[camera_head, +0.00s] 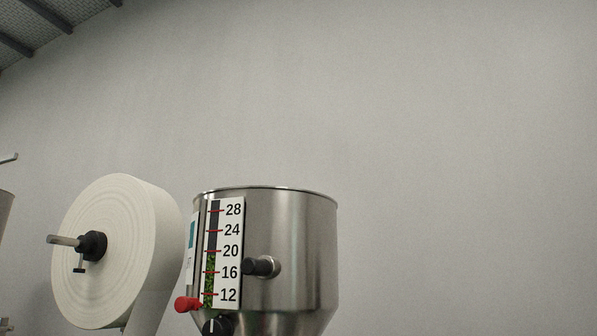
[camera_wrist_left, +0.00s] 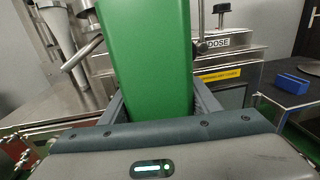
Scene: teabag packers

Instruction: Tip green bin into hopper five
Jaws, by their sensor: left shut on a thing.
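The green bin (camera_wrist_left: 147,60) fills the middle of the left wrist view, and its top runs out of the frame. My left gripper (camera_wrist_left: 158,105) is shut on it, with a finger on either side. What is inside the bin is hidden. In the head view a steel hopper (camera_head: 300,240) stands at the lower middle, its round rim at the top. Its gauge (camera_head: 226,252) runs from 12 to 28 and shows green up to about 20. A label at its left edge is too small to read surely. Neither gripper shows in the head view.
A large white paper roll (camera_head: 120,250) on a spindle is left of the hopper. In the left wrist view, a steel machine with a DOSE plate (camera_wrist_left: 222,41) stands behind the bin, and a blue block (camera_wrist_left: 292,84) lies on a dark table (camera_wrist_left: 272,97) at right.

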